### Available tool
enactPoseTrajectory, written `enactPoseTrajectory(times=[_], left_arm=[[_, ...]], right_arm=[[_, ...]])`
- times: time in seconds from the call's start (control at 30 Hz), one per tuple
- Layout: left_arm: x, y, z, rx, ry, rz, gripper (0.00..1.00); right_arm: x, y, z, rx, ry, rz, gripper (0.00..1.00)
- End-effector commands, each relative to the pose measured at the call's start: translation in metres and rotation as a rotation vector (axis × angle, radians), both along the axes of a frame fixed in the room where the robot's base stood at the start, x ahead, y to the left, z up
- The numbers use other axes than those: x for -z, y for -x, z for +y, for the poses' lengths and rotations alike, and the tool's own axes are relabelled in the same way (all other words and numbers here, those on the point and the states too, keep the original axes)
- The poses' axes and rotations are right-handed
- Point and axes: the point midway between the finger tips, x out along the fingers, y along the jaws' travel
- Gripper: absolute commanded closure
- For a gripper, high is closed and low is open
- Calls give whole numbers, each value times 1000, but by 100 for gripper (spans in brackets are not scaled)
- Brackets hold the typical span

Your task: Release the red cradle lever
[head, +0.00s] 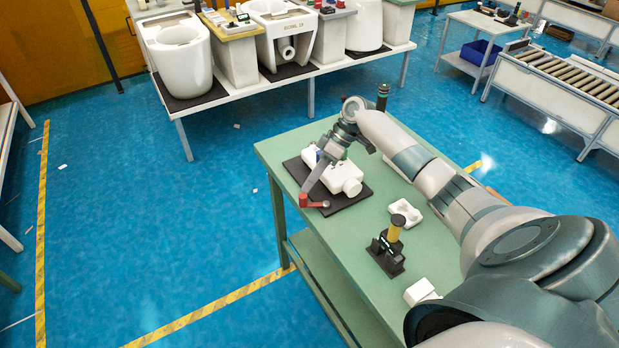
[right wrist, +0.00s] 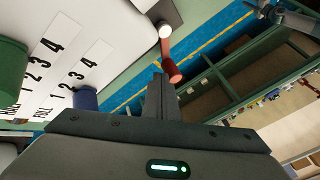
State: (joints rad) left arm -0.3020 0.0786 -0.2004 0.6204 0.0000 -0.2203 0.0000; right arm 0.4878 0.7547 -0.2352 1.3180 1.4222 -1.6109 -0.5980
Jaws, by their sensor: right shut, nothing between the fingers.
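The red cradle lever (head: 304,200) is at the near left corner of the black base plate (head: 352,199), beside a white valve-like unit (head: 345,178). In the right wrist view the red lever (right wrist: 172,68) shows just beyond my fingertips, with a white round end (right wrist: 165,31) above it. My right gripper (head: 306,190) reaches down over the unit, its fingers together and empty, tips close to the red handle. The fingers also show in the right wrist view (right wrist: 160,80). I cannot tell whether they touch the lever. My left gripper is not in view.
On the green table (head: 297,245) stand a black stand with a yellow cylinder (head: 395,228), a white part (head: 405,211) and a white block (head: 421,291). The right wrist view shows a blue knob (right wrist: 85,98), a green knob (right wrist: 11,75) and numbered white labels (right wrist: 62,40).

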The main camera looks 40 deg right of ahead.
Motion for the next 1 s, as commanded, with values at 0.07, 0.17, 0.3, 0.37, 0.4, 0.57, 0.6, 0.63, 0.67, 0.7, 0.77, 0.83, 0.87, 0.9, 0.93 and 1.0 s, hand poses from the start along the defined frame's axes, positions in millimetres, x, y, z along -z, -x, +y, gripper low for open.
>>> enactPoseTrajectory(times=[0.07, 0.17, 0.3, 0.37, 0.4, 0.57, 0.6, 0.63, 0.67, 0.7, 0.77, 0.83, 0.87, 0.9, 0.93, 1.0], left_arm=[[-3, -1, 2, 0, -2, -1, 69], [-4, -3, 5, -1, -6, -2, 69], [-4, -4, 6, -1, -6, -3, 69], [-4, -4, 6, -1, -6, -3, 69], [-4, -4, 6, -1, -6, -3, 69], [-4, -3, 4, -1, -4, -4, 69], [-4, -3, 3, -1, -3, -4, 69], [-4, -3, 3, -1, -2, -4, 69], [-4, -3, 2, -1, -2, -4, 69], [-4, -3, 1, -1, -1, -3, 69], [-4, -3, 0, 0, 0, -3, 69], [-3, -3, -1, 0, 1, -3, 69], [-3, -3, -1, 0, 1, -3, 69], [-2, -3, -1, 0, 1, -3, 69], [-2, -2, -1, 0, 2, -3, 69], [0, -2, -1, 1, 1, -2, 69]], right_arm=[[-1, 1, 3, 0, -1, 0, 100], [-1, 1, 4, 0, -1, 0, 100], [0, 2, 5, 0, -1, -1, 100], [0, 2, 6, 0, -1, -1, 100], [0, 2, 6, 0, -1, -1, 100], [0, 2, 6, 0, -1, -1, 100], [0, 2, 6, 0, -1, -1, 100], [0, 2, 6, 0, -1, -1, 100], [0, 2, 6, 0, -1, -1, 100], [0, 2, 6, 0, -1, -1, 100], [0, 2, 6, 0, -1, -1, 100], [-1, 2, 5, 0, -1, -1, 100], [-1, 2, 4, 0, -1, -1, 100], [-2, 2, 3, 0, -1, -1, 100], [-3, 2, 2, 0, -1, -1, 100], [-7, 2, -1, 0, 0, -2, 100]])
